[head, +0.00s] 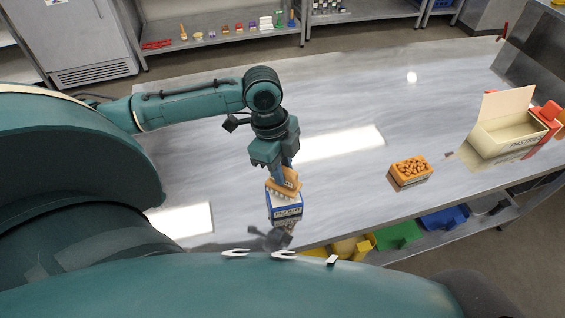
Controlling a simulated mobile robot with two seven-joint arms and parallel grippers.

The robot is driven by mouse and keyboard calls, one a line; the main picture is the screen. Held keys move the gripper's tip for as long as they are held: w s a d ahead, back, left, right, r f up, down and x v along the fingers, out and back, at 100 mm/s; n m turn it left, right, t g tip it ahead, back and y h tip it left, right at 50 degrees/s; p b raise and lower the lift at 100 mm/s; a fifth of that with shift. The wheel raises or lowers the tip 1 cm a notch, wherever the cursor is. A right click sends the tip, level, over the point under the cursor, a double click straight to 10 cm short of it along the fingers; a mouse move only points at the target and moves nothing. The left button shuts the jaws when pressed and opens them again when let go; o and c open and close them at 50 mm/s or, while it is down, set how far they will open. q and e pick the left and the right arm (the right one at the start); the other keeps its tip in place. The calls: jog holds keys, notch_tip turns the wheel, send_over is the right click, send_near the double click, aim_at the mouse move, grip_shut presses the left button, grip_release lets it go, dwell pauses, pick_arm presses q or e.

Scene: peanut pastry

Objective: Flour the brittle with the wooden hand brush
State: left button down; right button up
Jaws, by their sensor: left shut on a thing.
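My left gripper (285,172) is shut on the wooden hand brush (284,187), a tan block, and points down. The brush is over the top of the blue and white flour box (285,207), tilted; whether its bristles touch flour inside is hidden. The brittle (409,170), an orange-brown block topped with nuts, sits on the steel table to the right of the flour box, apart from the gripper.
An open cream pastry box (507,133) stands on the table (345,205) at the right, with a red thing (548,113) beside it. The table between the flour box and the brittle is clear. Shelves with small items (220,32) are at the back.

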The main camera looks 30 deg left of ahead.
pick_arm(q)
jog(key=shift+r+p, duration=1.3)
jog(key=shift+r, duration=1.5)
